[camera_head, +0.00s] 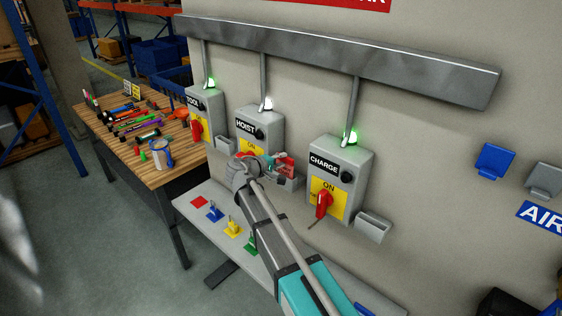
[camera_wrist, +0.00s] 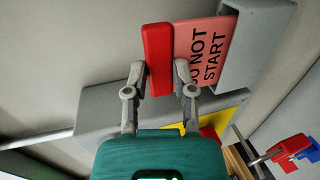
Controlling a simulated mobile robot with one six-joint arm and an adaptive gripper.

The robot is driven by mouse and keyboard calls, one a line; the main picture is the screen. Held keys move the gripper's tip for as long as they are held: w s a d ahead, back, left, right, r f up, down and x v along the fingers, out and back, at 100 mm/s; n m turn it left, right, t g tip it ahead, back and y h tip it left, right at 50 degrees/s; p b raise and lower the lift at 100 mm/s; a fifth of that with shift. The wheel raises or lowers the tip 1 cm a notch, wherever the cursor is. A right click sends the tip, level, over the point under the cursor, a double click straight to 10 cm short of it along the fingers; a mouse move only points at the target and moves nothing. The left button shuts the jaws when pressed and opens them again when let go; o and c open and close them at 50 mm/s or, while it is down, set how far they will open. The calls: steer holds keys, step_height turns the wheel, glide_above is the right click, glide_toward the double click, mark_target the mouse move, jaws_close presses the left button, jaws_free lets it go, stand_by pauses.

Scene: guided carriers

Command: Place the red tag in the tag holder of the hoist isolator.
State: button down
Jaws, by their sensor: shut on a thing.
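The red tag has a red grip block (camera_wrist: 158,58) and a paler plate (camera_wrist: 204,52) lettered "DO NOT START". It also shows as a small red piece in the head view (camera_head: 285,165). My gripper (camera_wrist: 160,78) is shut on the grip block, one finger on each side. In the head view my gripper (camera_head: 262,163) is in front of the lower hoist isolator (camera_head: 272,124). The grey tag holder (camera_wrist: 262,42) is right beside the plate, whose edge overlaps the holder's mouth in the wrist view. I cannot tell whether it is inside. The isolator's handle is mostly hidden.
The charge isolator (camera_head: 352,160) with its own holder (camera_head: 373,228) is to the right, the tool isolator (camera_head: 204,97) to the left. Below is a shelf (camera_head: 222,246) with coloured squares. A wooden bench (camera_head: 172,177) with tools stands at the left.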

steer(key=shift+c, duration=2.2)
jaws_free()
steer(key=shift+r, duration=0.15)
steer(key=p+v, duration=0.3)
steer(key=v, duration=0.9)
steer(key=shift+s, duration=0.1)
